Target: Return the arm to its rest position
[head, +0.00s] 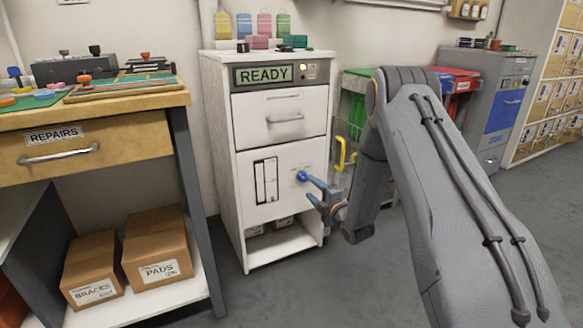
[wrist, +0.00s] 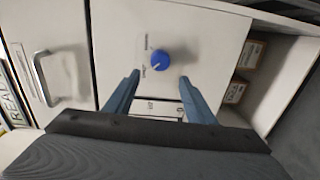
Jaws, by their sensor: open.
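My arm (head: 450,180) reaches forward from the lower right in the head view, in front of the white READY cabinet (head: 218,130). My gripper (head: 311,190) is open and empty at the cabinet's lower front panel. A blue knob (head: 301,176) on that panel is close to the fingertips. In the wrist view the blue knob (wrist: 160,60) lies beyond and between the two open fingers (wrist: 158,88). The fingers are apart from each other and do not grip the knob. The knob has a white pointer mark and small labels around it.
The cabinet has a drawer with a handle (head: 285,118) and an open shelf below. A REPAIRS bench (head: 95,147) with cartons underneath stands left. Green and red bins (head: 455,78) and a grey cabinet (head: 490,100) stand behind my arm. Grey floor (head: 290,290) in front is clear.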

